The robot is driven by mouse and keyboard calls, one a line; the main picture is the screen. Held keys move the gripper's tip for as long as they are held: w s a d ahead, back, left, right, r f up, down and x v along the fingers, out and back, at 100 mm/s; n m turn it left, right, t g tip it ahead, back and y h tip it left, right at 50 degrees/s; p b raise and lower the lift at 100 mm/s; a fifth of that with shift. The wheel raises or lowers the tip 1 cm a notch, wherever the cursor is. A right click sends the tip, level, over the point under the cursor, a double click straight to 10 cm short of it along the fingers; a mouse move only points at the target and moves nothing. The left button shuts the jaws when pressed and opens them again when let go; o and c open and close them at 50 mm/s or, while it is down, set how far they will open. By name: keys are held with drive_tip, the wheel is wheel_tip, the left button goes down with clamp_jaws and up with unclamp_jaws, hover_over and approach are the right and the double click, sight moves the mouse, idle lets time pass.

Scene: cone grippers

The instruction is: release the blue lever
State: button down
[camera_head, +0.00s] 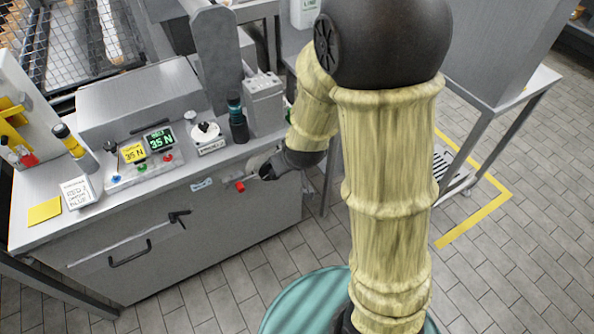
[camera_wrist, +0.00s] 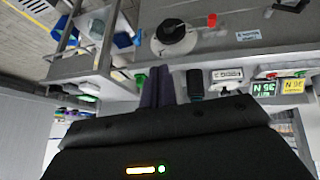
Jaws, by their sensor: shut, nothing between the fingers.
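No part shows clearly as a blue lever. In the head view a small blue knob (camera_head: 115,180) sits on the front of the sloped control panel (camera_head: 135,176). In the wrist view blue pieces (camera_wrist: 123,40) show beyond the bench edge; I cannot tell what they are. My arm hides part of the bench's right end.
The panel has a yellow display (camera_head: 133,152) and a green display (camera_head: 159,139), both reading 35 N. A dark cylinder (camera_head: 238,122) and a grey box (camera_head: 263,104) stand at the bench's right. The floor in front is open.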

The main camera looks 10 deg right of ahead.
drive_tip(key=w+a+f+n+t+h+b, duration=0.1)
drive_tip(key=w+f+n+t+h+b, duration=0.2)
drive_tip(key=f, duration=0.5)
drive_tip(key=w+a+f+n+t+h+b, duration=0.1)
drive_tip(key=w+f+n+t+h+b, duration=0.2)
drive_tip(key=f+b, duration=0.5)
drive_tip(key=shift+w+a+f, duration=0.2)
drive_tip(key=shift+w+f, duration=0.1)
drive_tip(key=shift+w, duration=0.55)
drive_tip(key=s+d+b+x, duration=0.1)
drive_tip(key=d+x, duration=0.1)
drive_tip(key=x, duration=1.1)
drive_tip(key=shift+s+f+b, duration=0.15)
drive_tip(key=shift+f+b, duration=0.2)
drive_tip(key=shift+b, duration=0.05)
